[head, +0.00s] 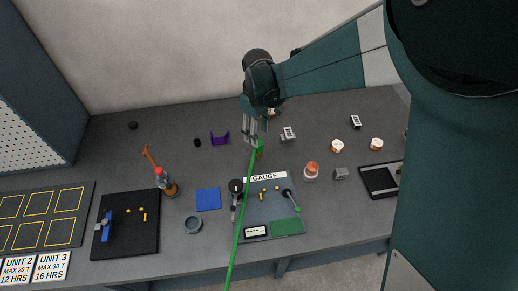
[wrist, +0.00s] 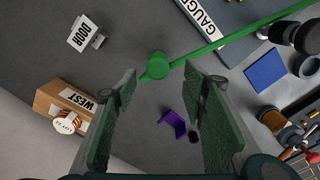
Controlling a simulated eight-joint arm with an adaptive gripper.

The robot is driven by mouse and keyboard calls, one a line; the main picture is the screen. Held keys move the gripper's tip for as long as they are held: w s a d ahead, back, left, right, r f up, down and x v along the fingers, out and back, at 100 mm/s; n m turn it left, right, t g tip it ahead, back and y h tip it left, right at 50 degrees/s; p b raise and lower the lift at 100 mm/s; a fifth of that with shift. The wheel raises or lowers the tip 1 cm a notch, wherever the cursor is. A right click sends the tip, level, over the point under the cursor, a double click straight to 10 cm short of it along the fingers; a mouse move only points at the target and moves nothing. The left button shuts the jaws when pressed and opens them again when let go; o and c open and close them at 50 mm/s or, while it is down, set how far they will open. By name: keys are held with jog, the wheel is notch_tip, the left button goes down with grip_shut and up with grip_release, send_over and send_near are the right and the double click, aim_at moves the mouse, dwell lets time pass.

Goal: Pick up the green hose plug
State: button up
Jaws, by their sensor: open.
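The green hose plug (wrist: 158,65) shows in the wrist view as a short round green piece at the end of a green hose (wrist: 240,34). In the head view the plug (head: 260,148) is partly hidden behind my gripper, and the hose (head: 240,220) runs from it down over the table's front edge. My gripper (head: 253,138) points down above the plug. In the wrist view its two green-padded fingers (wrist: 160,78) are apart with nothing between the pads. The plug appears between and just past the fingertips; I cannot tell the exact height gap.
The gauge panel (head: 267,222) lies in front, under the hose. A purple bracket (head: 219,139) and a small black cylinder (head: 197,143) stand left of my gripper. A block labelled DOOR (wrist: 86,34) and a box labelled WEST (wrist: 62,100) are nearby. A blue square (head: 208,199) lies left of the panel.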

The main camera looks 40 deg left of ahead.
aim_at(259, 148)
jog(key=shift+f, duration=1)
jog(key=shift+f, duration=0.1)
jog(key=shift+w+f, duration=0.2)
jog(key=shift+f, duration=2.3)
jog(key=c, duration=1.1)
